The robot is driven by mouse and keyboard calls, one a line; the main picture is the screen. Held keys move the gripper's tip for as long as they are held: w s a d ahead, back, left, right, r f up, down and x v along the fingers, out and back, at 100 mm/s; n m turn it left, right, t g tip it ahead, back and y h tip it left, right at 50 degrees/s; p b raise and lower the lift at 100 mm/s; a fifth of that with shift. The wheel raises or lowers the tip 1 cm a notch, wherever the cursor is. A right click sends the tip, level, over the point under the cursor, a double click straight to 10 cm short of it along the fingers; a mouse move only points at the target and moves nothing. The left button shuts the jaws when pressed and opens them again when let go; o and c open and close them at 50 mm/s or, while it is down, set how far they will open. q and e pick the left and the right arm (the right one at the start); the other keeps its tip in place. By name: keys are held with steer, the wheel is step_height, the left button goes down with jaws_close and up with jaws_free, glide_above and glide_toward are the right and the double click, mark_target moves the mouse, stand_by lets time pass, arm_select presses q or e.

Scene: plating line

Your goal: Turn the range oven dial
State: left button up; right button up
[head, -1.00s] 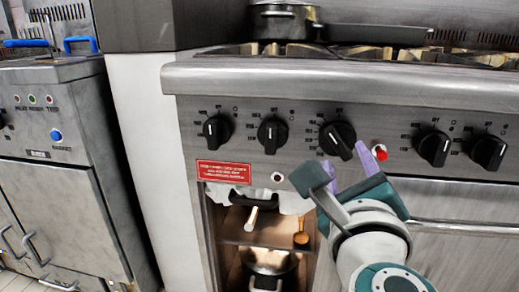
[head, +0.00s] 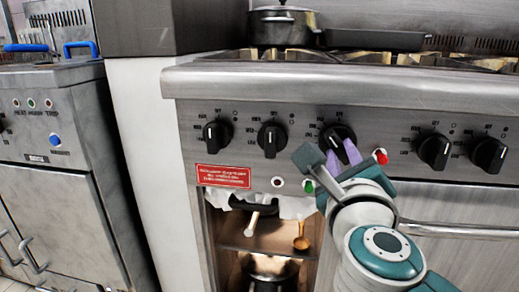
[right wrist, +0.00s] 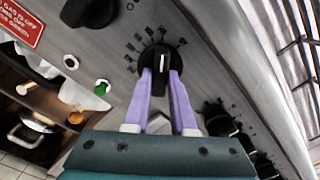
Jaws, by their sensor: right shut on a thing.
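The range front carries a row of black dials. The middle dial (head: 338,135) is at my right gripper (head: 344,155), whose two purple fingers reach up to it from below. In the right wrist view the dial (right wrist: 161,57) sits between the fingertips (right wrist: 161,76), and the fingers are closed on its sides. A white mark shows on the dial between the fingers. Part of the dial is hidden by the fingers in the head view. My left gripper is not in view.
Other black dials (head: 272,137) sit on both sides. A red button (head: 381,156) and a green one (head: 309,187) are close to the gripper. Below is an open shelf with a pot (head: 268,270). An oven handle (head: 460,230) runs at right. A pot (head: 283,27) stands on the range.

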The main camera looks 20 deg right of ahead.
jaws_close()
steer(key=shift+r+n+p, duration=0.2)
steer(key=shift+n+p, duration=1.1)
steer(key=shift+n, duration=0.3)
steer(key=n+p, duration=0.3)
steer(key=n, duration=0.2)
steer(key=n+p, duration=0.2)
steer(key=n, duration=0.2)
steer(key=shift+n, duration=0.4)
steer(key=shift+n+p, duration=0.7)
steer(key=shift+n, duration=1.5)
